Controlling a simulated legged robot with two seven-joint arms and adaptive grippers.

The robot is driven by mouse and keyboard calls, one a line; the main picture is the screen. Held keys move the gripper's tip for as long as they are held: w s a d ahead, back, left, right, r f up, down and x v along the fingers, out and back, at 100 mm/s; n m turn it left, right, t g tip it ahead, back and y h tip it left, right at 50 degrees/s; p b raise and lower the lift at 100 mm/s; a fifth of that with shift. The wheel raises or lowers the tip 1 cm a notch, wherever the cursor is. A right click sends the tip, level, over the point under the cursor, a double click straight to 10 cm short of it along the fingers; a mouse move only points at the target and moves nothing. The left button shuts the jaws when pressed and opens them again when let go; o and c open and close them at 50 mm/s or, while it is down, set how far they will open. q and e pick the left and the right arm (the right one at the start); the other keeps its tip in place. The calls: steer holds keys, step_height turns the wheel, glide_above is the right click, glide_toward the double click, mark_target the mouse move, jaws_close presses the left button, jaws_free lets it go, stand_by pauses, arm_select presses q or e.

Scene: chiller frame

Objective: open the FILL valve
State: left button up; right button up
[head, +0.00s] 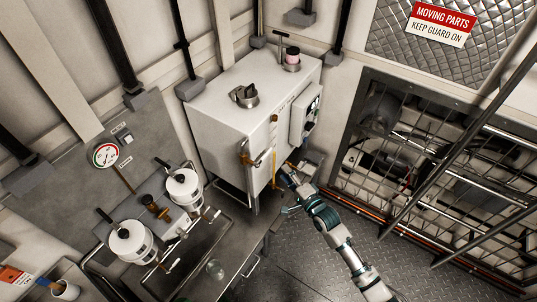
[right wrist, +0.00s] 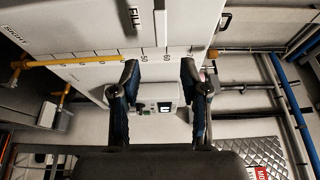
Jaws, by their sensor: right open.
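A white tank cabinet (head: 228,125) stands against the wall in the head view. I cannot tell for sure which fitting is the FILL valve. A black-handled fitting (head: 244,96) and a pink-banded fitting (head: 291,58) with a dark handle sit on top of the tank. A brass fitting (head: 245,155) is on its front. My right gripper (head: 284,178) is before the tank's lower front, beside the yellow sight tube (head: 274,163). Its fingers (right wrist: 160,82) are apart with nothing between them.
A small control box (head: 304,117) is on the tank's right side. Two white canisters (head: 131,242) and a gauge (head: 105,154) are at left. A barred guard (head: 420,165) covers machinery at right. The patterned floor (head: 310,260) is clear around my right arm.

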mark_target(268, 155)
steer(key=x, duration=1.1)
steer(key=shift+s+a+b, duration=0.25)
steer(key=shift+a+b, duration=0.05)
steer(key=shift+a, duration=0.15)
steer(key=shift+w, duration=0.35)
steer(key=shift+d, duration=0.15)
steer(key=c, duration=0.8)
jaws_close()
